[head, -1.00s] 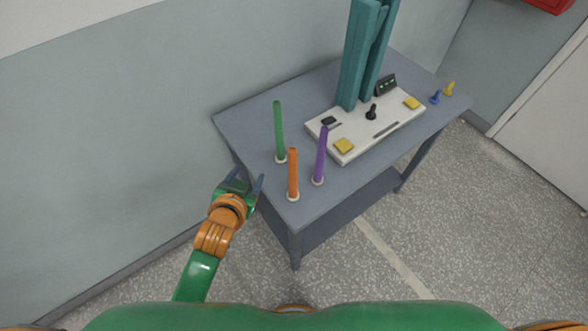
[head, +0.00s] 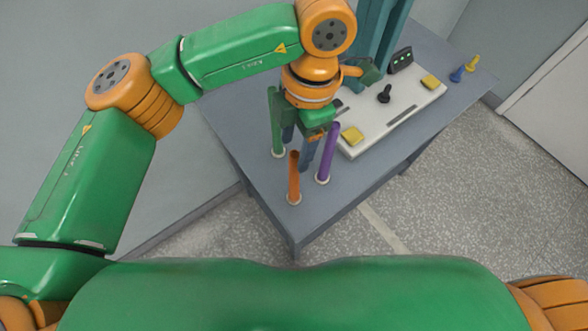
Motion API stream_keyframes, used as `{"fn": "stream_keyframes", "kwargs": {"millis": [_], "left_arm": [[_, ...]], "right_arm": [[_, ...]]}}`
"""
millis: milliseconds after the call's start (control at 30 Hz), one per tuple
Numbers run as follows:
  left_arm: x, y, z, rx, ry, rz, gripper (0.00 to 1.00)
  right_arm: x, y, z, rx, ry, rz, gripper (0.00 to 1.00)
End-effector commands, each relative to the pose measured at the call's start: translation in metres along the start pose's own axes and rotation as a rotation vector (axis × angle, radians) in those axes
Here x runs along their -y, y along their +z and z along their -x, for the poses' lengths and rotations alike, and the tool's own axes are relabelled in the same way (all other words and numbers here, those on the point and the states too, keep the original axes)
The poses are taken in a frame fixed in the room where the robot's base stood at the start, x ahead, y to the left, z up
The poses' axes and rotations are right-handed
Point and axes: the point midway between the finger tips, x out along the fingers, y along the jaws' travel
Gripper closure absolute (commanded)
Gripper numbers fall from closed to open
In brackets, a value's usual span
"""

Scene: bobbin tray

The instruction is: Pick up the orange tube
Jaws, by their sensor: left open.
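The orange tube (head: 294,180) stands upright in a small white base near the front corner of the grey table. My left gripper (head: 297,155) points down over the table, just behind the orange tube in the picture, between the green tube (head: 274,125) and the purple tube (head: 329,155). Its two blue-grey fingers are apart and hold nothing that I can see. I cannot tell whether a finger touches a tube. My left wrist hides part of the table behind. My right gripper is not in view.
The grey table (head: 240,150) also bears a white panel (head: 400,115) with yellow pads and a black joystick (head: 384,94). Teal columns (head: 381,30) rise behind it. Blue (head: 457,74) and yellow (head: 473,63) pegs stand at the far right. The table's front corner is clear.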

Motion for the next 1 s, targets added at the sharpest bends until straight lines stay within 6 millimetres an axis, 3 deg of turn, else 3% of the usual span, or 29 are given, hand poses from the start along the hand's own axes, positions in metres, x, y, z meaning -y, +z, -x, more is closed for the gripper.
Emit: {"fn": "stream_keyframes", "kwargs": {"millis": [33,67,167,367,500,700,767,933,1000], "left_arm": [[0.000,0.002,-0.011,0.001,-0.002,-0.001,0.38],[0.001,0.002,-0.012,0.001,-0.003,-0.002,0.38],[0.001,0.001,-0.018,0.000,-0.006,-0.002,0.38],[-0.002,-0.001,-0.050,-0.002,-0.012,-0.004,0.38],[-0.002,0.001,-0.075,0.002,-0.009,-0.005,0.38],[-0.002,0.001,-0.079,0.005,-0.007,-0.006,0.38],[-0.002,0.002,-0.079,0.005,-0.007,-0.006,0.48],[-0.002,0.002,-0.079,0.005,-0.007,-0.006,0.94],[-0.002,0.002,-0.079,0.005,-0.007,-0.006,1.00]], "right_arm": [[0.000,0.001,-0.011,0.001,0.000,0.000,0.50],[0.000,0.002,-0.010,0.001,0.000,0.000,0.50],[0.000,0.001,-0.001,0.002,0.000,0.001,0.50],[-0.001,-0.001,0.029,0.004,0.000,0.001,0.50],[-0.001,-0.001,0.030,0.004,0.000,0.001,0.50],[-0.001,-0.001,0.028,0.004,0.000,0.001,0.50],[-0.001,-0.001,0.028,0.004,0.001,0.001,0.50],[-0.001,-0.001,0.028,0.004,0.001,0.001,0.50],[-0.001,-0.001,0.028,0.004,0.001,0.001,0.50]]}}
